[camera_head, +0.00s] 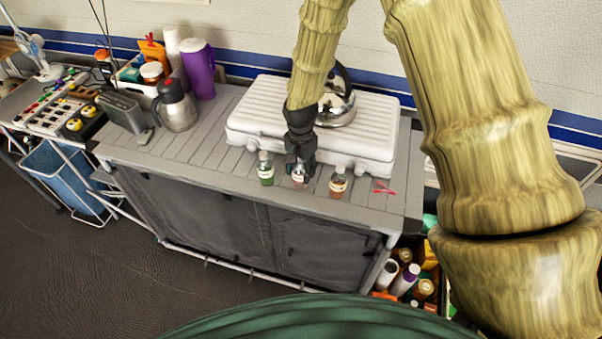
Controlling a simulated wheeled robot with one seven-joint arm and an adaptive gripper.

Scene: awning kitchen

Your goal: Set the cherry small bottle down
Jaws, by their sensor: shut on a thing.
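My gripper (300,165) points down over the front part of the grey slatted counter (200,160). It is shut on a small clear bottle with a pale label and a reddish content, the cherry small bottle (299,178). The gripper hides the bottle's top. The bottle is upright near the counter's front edge; I cannot tell whether its base touches the counter. A green small bottle (265,170) stands just left of it, and an orange-brown small bottle (338,184) stands just right of it.
A white ridged stove (250,118) with a kettle (338,112) stands behind the bottles. Red tongs or a clip (384,188) lie to the right. A steel jug (176,108), a purple pitcher (198,70) and a grey radio (121,112) stand at left. The left front counter is clear.

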